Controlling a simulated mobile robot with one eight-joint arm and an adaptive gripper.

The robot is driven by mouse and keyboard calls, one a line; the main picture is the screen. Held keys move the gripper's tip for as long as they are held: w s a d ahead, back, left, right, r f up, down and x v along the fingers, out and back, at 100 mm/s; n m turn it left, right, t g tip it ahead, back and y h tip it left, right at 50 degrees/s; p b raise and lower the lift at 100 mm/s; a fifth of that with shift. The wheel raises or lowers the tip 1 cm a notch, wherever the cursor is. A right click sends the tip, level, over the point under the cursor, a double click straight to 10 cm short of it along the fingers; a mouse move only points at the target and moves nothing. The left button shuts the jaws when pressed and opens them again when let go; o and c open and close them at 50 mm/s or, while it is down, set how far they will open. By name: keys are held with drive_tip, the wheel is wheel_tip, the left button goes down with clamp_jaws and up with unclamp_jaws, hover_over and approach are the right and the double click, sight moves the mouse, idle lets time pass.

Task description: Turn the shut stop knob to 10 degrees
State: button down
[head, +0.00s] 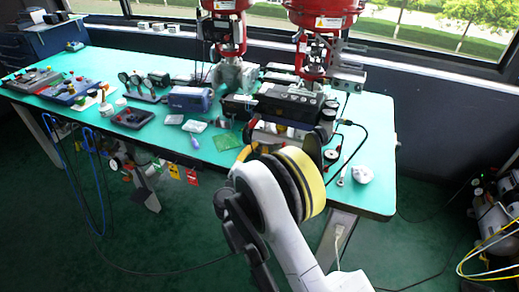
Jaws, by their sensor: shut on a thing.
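The valve positioner (290,101) is a black box under the right red actuator, near the back of the green table, with round gauges (328,114) at its right side. My arm reaches up from the lower right to the positioner's front. My gripper (313,146) shows only as dark parts beyond the yellow-ringed wrist, against the positioner's front. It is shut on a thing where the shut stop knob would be. The knob, the fingertips and any angle marks are hidden behind my wrist and gripper.
The green table (225,160) carries a blue device (190,99), a small green board (229,142) and several instruments at the left. A pale object (362,174) lies at the right end. Cables hang at the front left; a black cable (357,140) loops right of the positioner.

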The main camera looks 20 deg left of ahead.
drive_tip(key=m, duration=0.5)
drive_tip(key=shift+m, duration=0.7)
drive_tip(key=c, duration=1.3)
unclamp_jaws()
drive_tip(key=shift+c, duration=0.2)
drive_tip(key=s+a, duration=0.1)
drive_tip(key=s, duration=1.1)
